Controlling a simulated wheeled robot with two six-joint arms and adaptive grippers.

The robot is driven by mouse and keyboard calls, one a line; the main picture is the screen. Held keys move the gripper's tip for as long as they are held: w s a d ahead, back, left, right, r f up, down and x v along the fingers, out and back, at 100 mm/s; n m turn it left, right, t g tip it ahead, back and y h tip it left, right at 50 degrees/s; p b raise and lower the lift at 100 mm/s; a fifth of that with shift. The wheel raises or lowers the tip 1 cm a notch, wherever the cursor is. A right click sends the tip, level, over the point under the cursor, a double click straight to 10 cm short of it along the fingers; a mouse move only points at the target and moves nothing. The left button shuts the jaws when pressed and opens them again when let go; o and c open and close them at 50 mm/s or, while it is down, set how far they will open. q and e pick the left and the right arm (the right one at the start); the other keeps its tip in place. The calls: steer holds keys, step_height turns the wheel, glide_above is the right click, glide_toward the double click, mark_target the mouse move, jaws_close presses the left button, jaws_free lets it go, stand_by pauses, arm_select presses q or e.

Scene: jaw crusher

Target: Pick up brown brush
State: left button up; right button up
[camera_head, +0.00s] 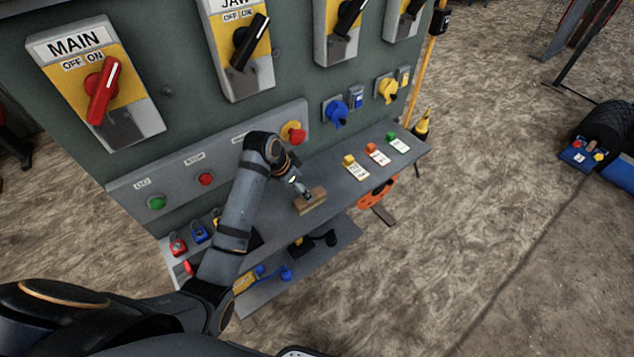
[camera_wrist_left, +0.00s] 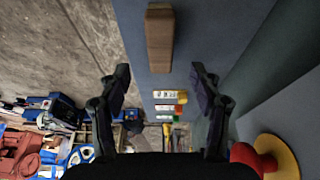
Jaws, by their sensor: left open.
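In the left wrist view the brush (camera_wrist_left: 159,38) shows as a brown wooden block near the top centre, in line with the gap between the fingers. My left gripper (camera_wrist_left: 160,72) is open, with one finger on each side of that gap and nothing between them. In the head view my left gripper (camera_head: 301,188) is small and sits right at the brush, partly covering it. I cannot tell whether they touch. My right gripper is not in view.
The panel face (camera_head: 180,85) with switches rises behind the shelf. A red button on a yellow base (camera_head: 293,133) is close to my left wrist. Several tagged padlocks (camera_head: 376,153) lie on the shelf to the right. A lower shelf (camera_head: 325,258) holds dark and blue items.

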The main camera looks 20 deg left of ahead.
mark_target(304, 203)
arm_select(q)
steer(key=shift+w, duration=0.35)
steer(key=shift+s+d+f, duration=0.25)
steer(key=shift+s+f, duration=0.15)
steer(key=shift+s, duration=0.3)
steer(key=shift+x, duration=1.2)
steer(key=x, duration=0.3)
steer(key=shift+w+a, duration=0.2)
steer(key=x, duration=0.3)
steer(key=shift+w+f, duration=0.1)
steer(key=shift+w, duration=0.15)
steer(key=shift+s, duration=0.1)
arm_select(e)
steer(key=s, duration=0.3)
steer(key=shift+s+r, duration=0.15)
arm_select(q)
steer(key=shift+f+p, duration=0.2)
steer(key=shift+p, duration=0.15)
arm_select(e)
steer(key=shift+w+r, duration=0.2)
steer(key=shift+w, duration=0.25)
